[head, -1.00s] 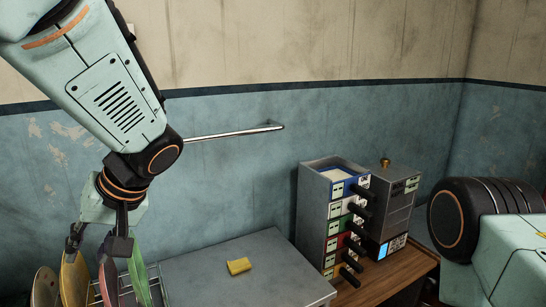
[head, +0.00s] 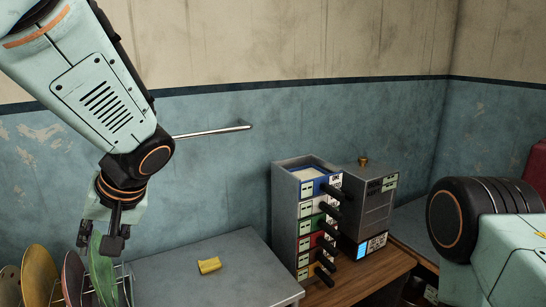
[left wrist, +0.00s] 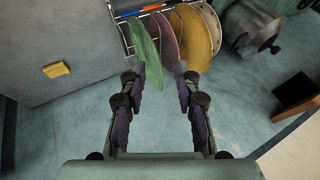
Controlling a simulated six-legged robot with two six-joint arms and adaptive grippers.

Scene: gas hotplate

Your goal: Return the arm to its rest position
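My left gripper (head: 100,238) hangs at the lower left of the head view, just above and in front of a rack of plates. The plates stand upright beyond the fingertips: a green plate (left wrist: 147,45), a dark pink one (left wrist: 162,38) and a yellow one (left wrist: 187,35). My right arm shows only as a link at the right edge of the head view; its gripper is out of view.
A yellow sponge (head: 209,265) lies on the grey counter (head: 215,285). A drawer unit (head: 310,215) and a grey machine (head: 372,205) stand on a wooden table (head: 350,287). A metal bar (head: 215,131) sticks out by the wall.

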